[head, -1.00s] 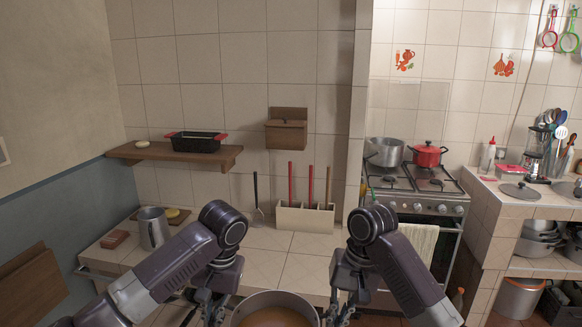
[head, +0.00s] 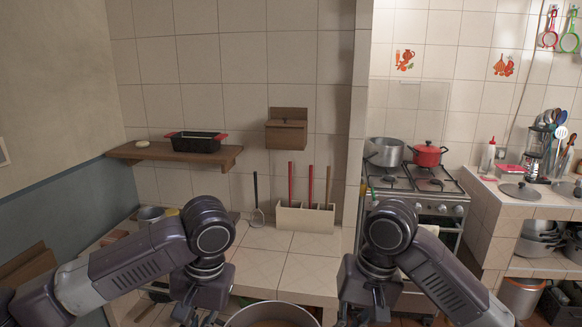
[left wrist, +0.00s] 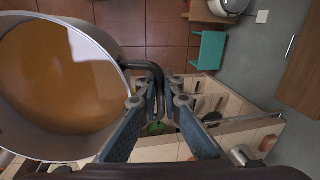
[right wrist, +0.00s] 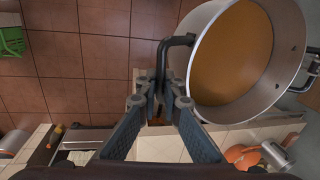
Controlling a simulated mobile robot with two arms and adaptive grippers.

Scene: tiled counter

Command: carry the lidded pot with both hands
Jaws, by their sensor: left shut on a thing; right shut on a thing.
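A large grey metal pot (head: 271,306) is at the bottom edge of the head view, partly cut off. It has no lid on it; orange-brown contents show inside in the left wrist view (left wrist: 60,75) and right wrist view (right wrist: 233,55). My left gripper (left wrist: 158,98) is shut on the pot's black side handle (left wrist: 140,66). My right gripper (right wrist: 160,96) is shut on the opposite handle (right wrist: 178,41). The pot hangs level between both grippers, above the floor in front of the counter. In the head view the fingertips are cut off or hidden.
The tiled counter (head: 265,262) ahead has a clear middle, with a utensil box (head: 305,217) at its back. The stove (head: 428,190) at right holds a grey pot (head: 384,152) and a red pot (head: 428,154).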

